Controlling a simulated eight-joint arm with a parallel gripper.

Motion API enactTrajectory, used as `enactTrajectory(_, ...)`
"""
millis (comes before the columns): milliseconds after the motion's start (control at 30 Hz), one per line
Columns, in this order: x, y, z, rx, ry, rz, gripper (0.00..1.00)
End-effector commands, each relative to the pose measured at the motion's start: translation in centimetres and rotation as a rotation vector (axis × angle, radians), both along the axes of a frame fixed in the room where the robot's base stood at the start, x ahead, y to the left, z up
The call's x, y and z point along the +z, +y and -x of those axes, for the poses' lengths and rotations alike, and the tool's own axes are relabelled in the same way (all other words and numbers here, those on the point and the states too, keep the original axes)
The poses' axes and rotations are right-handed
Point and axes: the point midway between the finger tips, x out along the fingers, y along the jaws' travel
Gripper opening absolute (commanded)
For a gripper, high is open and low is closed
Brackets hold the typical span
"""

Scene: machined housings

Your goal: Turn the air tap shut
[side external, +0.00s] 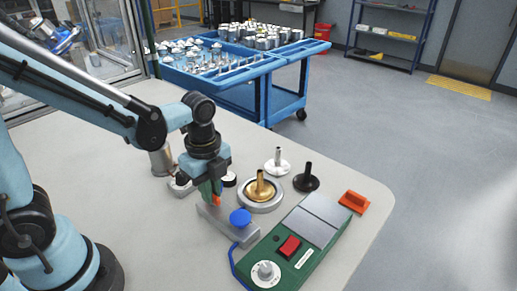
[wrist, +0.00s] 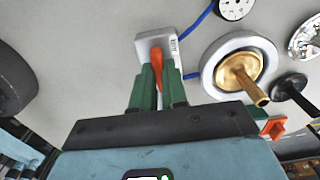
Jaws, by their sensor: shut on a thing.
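The air tap shows as a light grey block with an orange lever (wrist: 157,72) in the wrist view. The grey body (wrist: 155,38) extends past my fingertips and blue hose (wrist: 200,20) runs beside it. My gripper (wrist: 158,88) has its green fingers closed on either side of the orange lever, which lies between them. In the side view my gripper (side external: 213,195) points down at the grey bar (side external: 222,224), and only a small orange part of the lever shows at the fingertips. Most of the lever is hidden there by the fingers.
A brass part on a grey ring (side external: 262,190) is close to my gripper's right. A green control box (side external: 290,246), a black part (side external: 306,179) and an orange bracket (side external: 353,202) are farther right.

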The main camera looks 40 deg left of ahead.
Motion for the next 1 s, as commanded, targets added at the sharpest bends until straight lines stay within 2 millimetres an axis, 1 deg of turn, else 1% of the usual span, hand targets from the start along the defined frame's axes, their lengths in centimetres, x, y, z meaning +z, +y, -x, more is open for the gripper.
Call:
enactTrajectory(67,0.0,0.0,0.0,-0.003,0.001,-0.001,0.0)
enactTrajectory(100,0.0,0.0,0.0,-0.003,0.001,-0.001,0.16)
enactTrajectory(233,0.0,0.0,0.0,-0.002,0.001,-0.001,0.36)
enactTrajectory(267,0.0,0.0,0.0,-0.002,0.001,-0.001,0.38)
enactTrajectory(533,0.0,0.0,0.0,-0.001,0.0,0.0,0.38)
enactTrajectory(667,0.5,0.0,0.0,0.0,0.0,0.0,0.38)
enactTrajectory(767,1.3,0.0,0.0,0.0,0.0,0.0,0.38)
enactTrajectory(1000,4.4,0.0,0.0,0.0,0.0,0.0,0.38)
